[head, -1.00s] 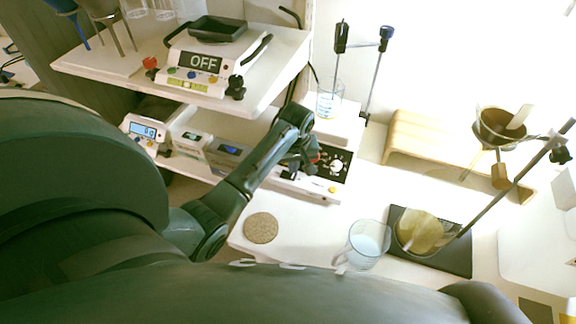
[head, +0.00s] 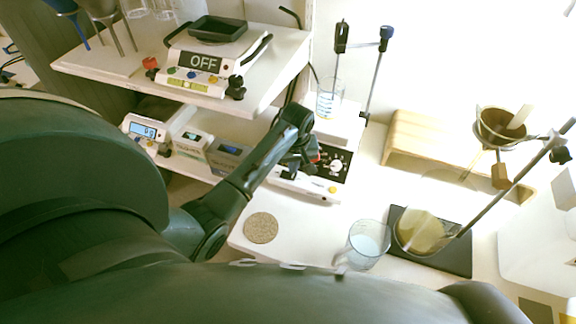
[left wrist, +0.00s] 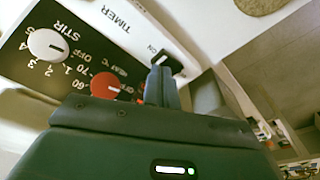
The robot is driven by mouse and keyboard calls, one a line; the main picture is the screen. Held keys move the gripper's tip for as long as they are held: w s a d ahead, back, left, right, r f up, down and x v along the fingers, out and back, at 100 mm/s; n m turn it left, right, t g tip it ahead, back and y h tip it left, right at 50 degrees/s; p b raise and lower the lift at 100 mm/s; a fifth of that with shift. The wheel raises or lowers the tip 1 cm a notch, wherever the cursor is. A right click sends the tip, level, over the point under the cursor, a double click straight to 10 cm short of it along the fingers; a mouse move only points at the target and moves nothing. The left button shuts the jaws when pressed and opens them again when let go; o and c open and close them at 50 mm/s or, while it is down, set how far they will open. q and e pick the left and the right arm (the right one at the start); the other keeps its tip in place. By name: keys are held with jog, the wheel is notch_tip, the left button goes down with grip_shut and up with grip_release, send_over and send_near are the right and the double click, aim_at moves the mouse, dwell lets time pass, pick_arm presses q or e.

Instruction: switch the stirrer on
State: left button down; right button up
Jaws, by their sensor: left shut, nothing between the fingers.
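The stirrer has a black control panel (head: 336,165) and a glass beaker (head: 328,103) on top. In the left wrist view its white STIR knob (left wrist: 47,44) has a pointer that seems to face the OFF mark. A red heat knob (left wrist: 104,86) sits beside it, partly hidden by my gripper. In the head view my left gripper (head: 308,163) is at the panel's left side, partly hidden by the arm. My right gripper is not in view.
Small boxes (head: 228,153) and a scale (head: 145,130) are on the lower shelf. A cork mat (head: 261,228), a glass jug (head: 368,243) and a ring stand (head: 515,185) are on the bench. The wooden rack (head: 405,135) is behind.

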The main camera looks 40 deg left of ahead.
pick_arm(q)
jog(key=shift+f+b, duration=0.4)
jog(key=shift+f, duration=0.55)
dwell(0.9)
notch_tip(320, 180, up, 3)
jog(key=shift+f+p, duration=0.1)
jog(key=shift+p, duration=1)
jog(key=shift+r, duration=2.2)
